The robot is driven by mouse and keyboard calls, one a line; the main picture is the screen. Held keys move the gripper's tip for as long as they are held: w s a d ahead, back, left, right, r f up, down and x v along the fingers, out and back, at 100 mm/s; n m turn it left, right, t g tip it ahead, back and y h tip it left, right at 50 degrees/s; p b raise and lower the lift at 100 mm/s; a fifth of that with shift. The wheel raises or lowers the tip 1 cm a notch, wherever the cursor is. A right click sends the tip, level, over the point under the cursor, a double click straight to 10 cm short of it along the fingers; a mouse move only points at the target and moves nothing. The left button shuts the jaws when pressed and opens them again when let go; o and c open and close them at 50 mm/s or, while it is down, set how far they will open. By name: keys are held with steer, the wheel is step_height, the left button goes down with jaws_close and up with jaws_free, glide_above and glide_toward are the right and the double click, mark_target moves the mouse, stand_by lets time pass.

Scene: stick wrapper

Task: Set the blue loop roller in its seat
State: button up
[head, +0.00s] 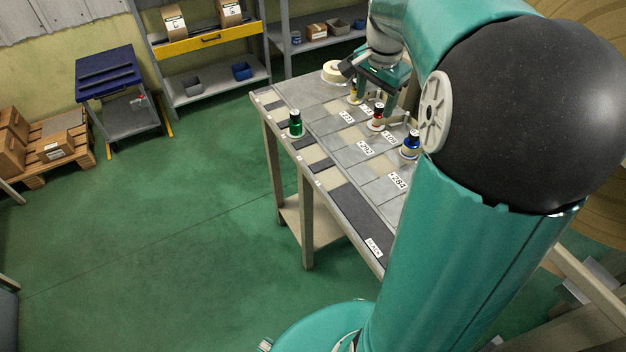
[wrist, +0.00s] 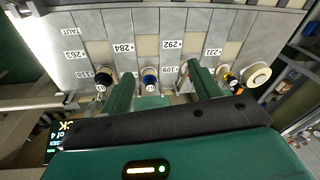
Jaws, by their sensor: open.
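The blue loop roller (head: 411,144), blue with a pale base, stands upright near the table's right side, beside my arm. A red roller (head: 377,117) and a yellow one (head: 355,92) stand close to my gripper. I cannot tell which spot is the seat.
A green roller (head: 295,123) stands at the table's left side. A white tape roll (head: 334,72) lies at the far end. The numbered table tiles (head: 352,160) are mostly clear.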

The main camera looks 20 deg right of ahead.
steer(key=s+a+n+t, duration=0.2)
steer(key=s+a+n, duration=0.5)
steer(key=a, duration=0.4)
steer(key=s+a+n+t+y, duration=0.1)
steer(key=s+a+n+t, duration=0.1)
steer(key=s+a+n, duration=0.5)
steer(key=s+a+r, duration=0.1)
steer(key=s+a, duration=0.1)
steer(key=a, duration=0.2)
steer(key=shift+s+a, duration=0.3)
steer(key=shift+s, duration=0.1)
steer(key=shift+s, duration=0.1)
